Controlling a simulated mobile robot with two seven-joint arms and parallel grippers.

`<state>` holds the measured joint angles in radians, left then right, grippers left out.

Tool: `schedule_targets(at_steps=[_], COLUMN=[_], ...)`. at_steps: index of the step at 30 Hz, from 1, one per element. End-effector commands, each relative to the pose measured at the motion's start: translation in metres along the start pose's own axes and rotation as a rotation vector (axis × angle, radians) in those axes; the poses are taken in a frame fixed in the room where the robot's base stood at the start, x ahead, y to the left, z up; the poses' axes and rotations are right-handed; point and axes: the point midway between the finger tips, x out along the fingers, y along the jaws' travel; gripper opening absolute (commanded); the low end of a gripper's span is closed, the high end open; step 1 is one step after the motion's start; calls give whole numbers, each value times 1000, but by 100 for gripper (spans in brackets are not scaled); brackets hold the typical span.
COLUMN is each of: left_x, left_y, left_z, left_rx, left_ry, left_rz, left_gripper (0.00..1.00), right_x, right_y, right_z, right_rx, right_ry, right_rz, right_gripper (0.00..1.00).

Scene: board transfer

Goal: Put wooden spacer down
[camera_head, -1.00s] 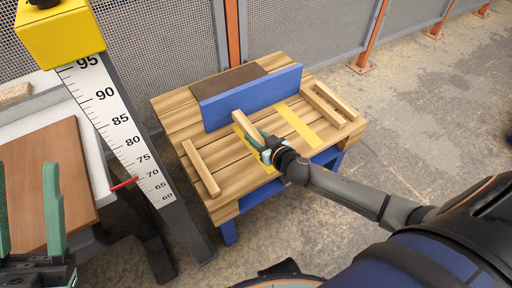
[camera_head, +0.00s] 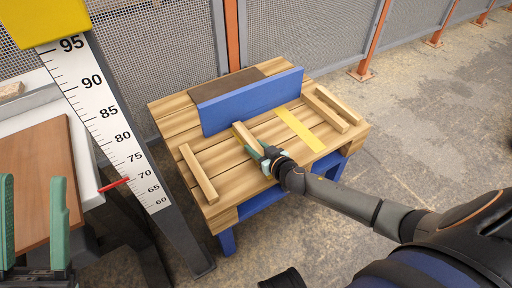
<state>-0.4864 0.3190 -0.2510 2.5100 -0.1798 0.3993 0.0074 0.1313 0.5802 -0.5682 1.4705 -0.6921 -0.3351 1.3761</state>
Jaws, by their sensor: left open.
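The wooden spacer (camera_head: 244,134) is a short light wood bar on the slatted wooden bench (camera_head: 232,185), in front of the upright blue board (camera_head: 250,101). It lies over the place of the left yellow strip and looks down on the slats. My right gripper (camera_head: 263,156) has its green fingers at the spacer's near end and looks shut on it; the exact finger contact is too small to see. The right yellow strip (camera_head: 301,130) is bare. My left gripper (camera_head: 33,182) is open and empty at the lower left.
A longer wooden bar (camera_head: 198,174) lies at the bench's left, and two bars (camera_head: 325,110) lie at its right. A brown panel (camera_head: 229,82) is behind the blue board. A scale post (camera_head: 108,125) with a red pointer (camera_head: 114,185) stands between the bench and a side table with a brown board (camera_head: 40,165).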

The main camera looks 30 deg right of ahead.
Motion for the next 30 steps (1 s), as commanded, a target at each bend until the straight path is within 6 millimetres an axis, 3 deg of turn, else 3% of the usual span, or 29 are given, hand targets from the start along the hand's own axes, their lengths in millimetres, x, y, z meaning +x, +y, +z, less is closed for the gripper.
schedule_targets(at_steps=[1, 7, 18, 30], left_x=[0, 0, 5, 16], left_y=[0, 0, -4, -10], left_z=[0, 0, -5, -18], left_rx=[0, -1, -7, -1], left_ry=[0, 1, 3, 12], left_rz=[0, -2, -12, -14], left_gripper=[50, 50, 50, 50], right_x=[0, 0, -3, -65], right_y=[0, 0, 0, 0], right_z=[0, 0, -5, -4], right_rx=[0, 0, 0, 1], right_ry=[-1, -2, -2, -4], right_rz=[0, 0, 0, 0], right_gripper=[44, 66, 67, 67])
